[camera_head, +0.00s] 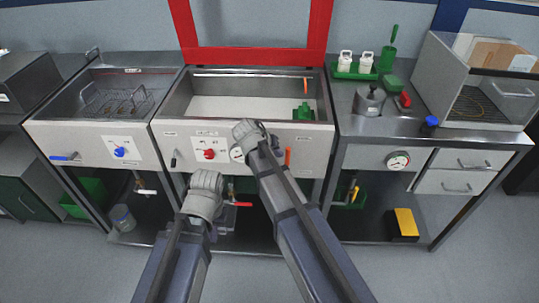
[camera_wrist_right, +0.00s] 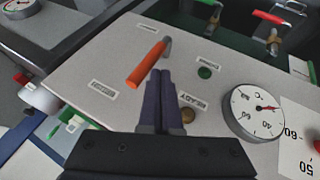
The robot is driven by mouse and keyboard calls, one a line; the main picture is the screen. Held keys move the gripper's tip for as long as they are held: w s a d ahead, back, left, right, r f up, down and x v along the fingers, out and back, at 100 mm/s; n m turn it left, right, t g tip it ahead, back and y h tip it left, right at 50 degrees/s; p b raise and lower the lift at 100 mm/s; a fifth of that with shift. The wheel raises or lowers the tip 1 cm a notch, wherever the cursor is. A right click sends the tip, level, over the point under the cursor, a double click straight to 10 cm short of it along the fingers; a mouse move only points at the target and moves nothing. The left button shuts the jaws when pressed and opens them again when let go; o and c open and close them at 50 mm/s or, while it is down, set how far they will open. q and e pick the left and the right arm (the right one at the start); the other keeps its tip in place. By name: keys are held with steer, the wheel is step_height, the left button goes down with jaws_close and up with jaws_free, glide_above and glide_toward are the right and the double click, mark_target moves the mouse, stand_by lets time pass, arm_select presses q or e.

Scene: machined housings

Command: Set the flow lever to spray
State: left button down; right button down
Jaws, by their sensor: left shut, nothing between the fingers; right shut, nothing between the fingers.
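The orange-handled lever (camera_head: 287,156) is on the front panel of the middle sink unit, right of the gauge. In the right wrist view the lever (camera_wrist_right: 147,63) slants from its grey pivot at upper right to lower left. One label (camera_wrist_right: 147,27) lies above it and another label (camera_wrist_right: 103,89) lies off its lower end; I cannot read either surely. My right gripper (camera_wrist_right: 161,78) is shut and empty, with its fingertips close beside the lever; contact is unclear. My left gripper (camera_head: 206,185) is low in front of the middle unit, its fingers hidden.
A dial gauge (camera_wrist_right: 254,112), a green indicator (camera_wrist_right: 206,72) and a brass button (camera_wrist_right: 188,115) sit near the lever. The panel also has a red knob (camera_head: 209,154) and a dark lever (camera_head: 174,158). Red-handled (camera_wrist_right: 270,18) and green-handled valves are beneath the panel.

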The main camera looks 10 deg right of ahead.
steer(key=shift+d, duration=0.2)
steer(key=shift+d, duration=0.15)
